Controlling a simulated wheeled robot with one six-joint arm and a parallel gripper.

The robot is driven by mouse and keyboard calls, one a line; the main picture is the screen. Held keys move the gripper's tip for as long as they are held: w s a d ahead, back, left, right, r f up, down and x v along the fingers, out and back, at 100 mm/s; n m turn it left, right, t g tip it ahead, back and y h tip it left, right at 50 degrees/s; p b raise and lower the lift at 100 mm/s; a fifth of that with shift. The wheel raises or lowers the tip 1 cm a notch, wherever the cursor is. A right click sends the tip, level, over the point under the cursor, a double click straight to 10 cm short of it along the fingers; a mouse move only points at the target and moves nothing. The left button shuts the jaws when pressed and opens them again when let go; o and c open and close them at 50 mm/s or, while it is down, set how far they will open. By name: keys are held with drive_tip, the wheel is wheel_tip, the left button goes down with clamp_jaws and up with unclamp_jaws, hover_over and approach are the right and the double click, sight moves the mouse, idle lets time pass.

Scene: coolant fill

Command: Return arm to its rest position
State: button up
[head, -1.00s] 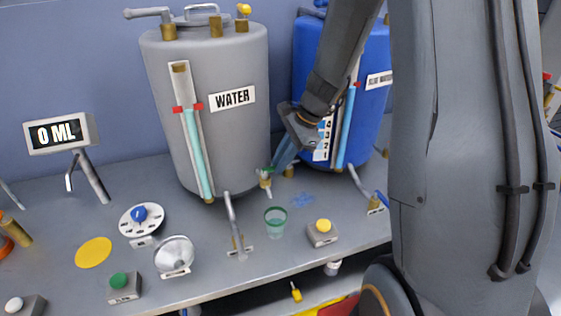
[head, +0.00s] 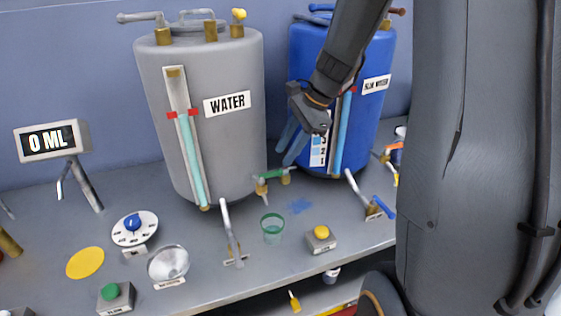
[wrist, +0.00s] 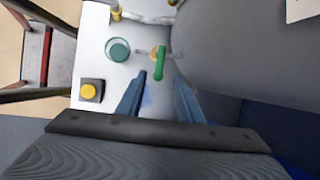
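My gripper (head: 291,142) hangs in front of the blue tank (head: 375,105), above the bench, in the head view. Its two blue fingers are apart with nothing between them; they also show apart in the wrist view (wrist: 162,92). The arm rises from it to the upper right, and my large grey arm link fills the right of the head view.
A grey WATER tank (head: 235,135) stands left of my gripper, with a green-handled valve (head: 272,175) low on it. A green-rimmed cup (head: 272,228) and a yellow button (head: 321,232) are on the bench below. A display (head: 50,140) reads 0 ML.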

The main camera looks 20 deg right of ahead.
drive_tip(key=shift+s+d+r, duration=0.15)
drive_tip(key=shift+d+r, duration=0.1)
drive_tip(key=shift+r, duration=0.3)
